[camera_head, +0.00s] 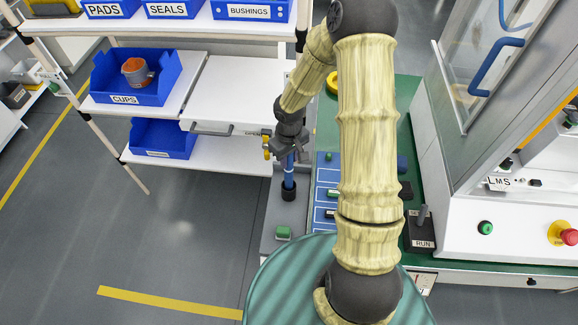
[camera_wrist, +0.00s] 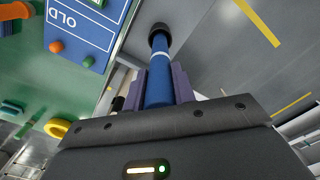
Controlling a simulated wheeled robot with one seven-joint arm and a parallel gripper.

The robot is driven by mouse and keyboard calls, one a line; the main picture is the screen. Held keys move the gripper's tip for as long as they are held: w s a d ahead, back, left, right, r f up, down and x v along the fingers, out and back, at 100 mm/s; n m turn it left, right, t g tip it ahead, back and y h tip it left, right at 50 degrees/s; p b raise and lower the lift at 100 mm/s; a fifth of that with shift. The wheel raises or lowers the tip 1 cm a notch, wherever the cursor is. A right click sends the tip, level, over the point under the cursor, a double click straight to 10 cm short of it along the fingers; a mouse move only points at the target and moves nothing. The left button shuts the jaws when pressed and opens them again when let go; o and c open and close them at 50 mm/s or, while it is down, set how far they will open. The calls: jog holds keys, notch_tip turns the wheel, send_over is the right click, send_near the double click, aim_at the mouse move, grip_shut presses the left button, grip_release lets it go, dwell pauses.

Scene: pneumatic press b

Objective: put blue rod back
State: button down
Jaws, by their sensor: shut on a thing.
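The blue rod (camera_head: 289,174) is upright below my gripper (camera_head: 289,151) in the head view. A light band crosses it, and its lower end meets a dark round piece (camera_head: 288,190) over the grey strip left of the green worktop. I cannot tell whether that piece is the rod's end or a holder. In the wrist view the rod (camera_wrist: 160,80) sits between the two purple fingers of my gripper (camera_wrist: 159,84), shut on it. The dark piece (camera_wrist: 160,37) shows at its far end. The rod's top is hidden in the gripper.
A blue panel (camera_wrist: 85,32) marked OLD lies beside the rod on the green worktop (camera_head: 405,95). A green button (camera_head: 283,232) is in front. The shelf rack with the CUPS bin (camera_head: 124,90) stands left, the press cabinet (camera_head: 465,200) right. Floor at front left is clear.

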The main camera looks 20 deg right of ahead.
aim_at(289, 167)
jog(key=shift+f, duration=2.3)
jog(key=c, duration=1.1)
grip_release()
jog(key=shift+c, duration=0.2)
jog(key=shift+f, duration=0.25)
jog(key=r, duration=1.7)
jog(key=shift+w+r+b, duration=0.2)
jog(key=shift+r+b, duration=0.1)
jog(key=shift+b, duration=0.05)
